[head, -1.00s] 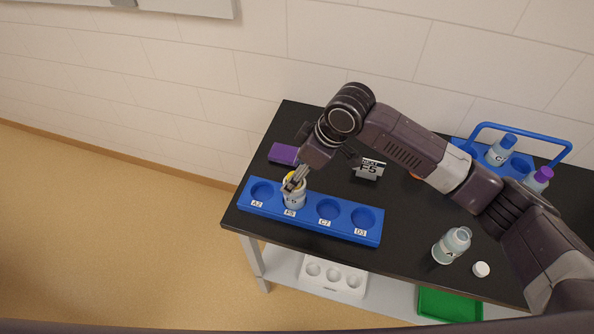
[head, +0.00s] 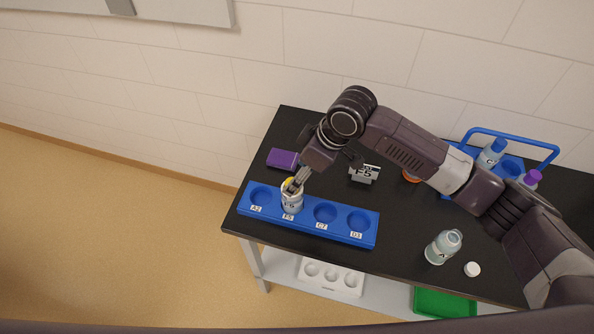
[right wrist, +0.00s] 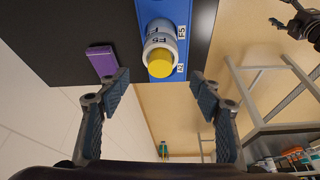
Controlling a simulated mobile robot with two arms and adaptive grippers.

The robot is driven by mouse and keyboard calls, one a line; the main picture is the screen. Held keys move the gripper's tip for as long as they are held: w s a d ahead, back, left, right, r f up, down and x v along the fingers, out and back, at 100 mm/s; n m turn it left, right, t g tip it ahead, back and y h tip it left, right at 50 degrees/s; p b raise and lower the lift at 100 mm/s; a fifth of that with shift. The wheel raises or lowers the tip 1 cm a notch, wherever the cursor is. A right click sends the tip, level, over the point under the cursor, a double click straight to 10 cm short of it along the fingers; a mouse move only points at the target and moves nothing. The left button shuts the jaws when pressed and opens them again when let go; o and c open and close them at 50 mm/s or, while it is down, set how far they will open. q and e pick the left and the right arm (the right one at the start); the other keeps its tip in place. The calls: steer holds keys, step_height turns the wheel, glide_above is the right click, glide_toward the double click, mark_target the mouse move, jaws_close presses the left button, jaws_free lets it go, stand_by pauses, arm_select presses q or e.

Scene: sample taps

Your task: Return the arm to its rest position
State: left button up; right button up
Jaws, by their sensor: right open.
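My right arm reaches in from the right in the head view. Its gripper (head: 296,184) is just above a bottle (head: 291,201) with a yellow top, standing in the F5 hole of the blue rack (head: 340,234). In the right wrist view, the two fingers of my right gripper (right wrist: 160,97) are spread wide. The bottle (right wrist: 159,47) is beyond the fingertips, between them in the picture, with no finger visibly touching it. The other rack holes, A2, C7 and D3, are empty.
A white rack (head: 331,276) and green tray (head: 445,302) are on the lower shelf.

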steer(key=shift+s+d+r+p, duration=0.1)
steer(key=shift+d+r+p, duration=0.1)
steer(key=shift+r+p, duration=0.45)
steer(key=shift+p+v, duration=0.7)
steer(key=shift+v, duration=0.2)
steer(key=shift+r, duration=2.45)
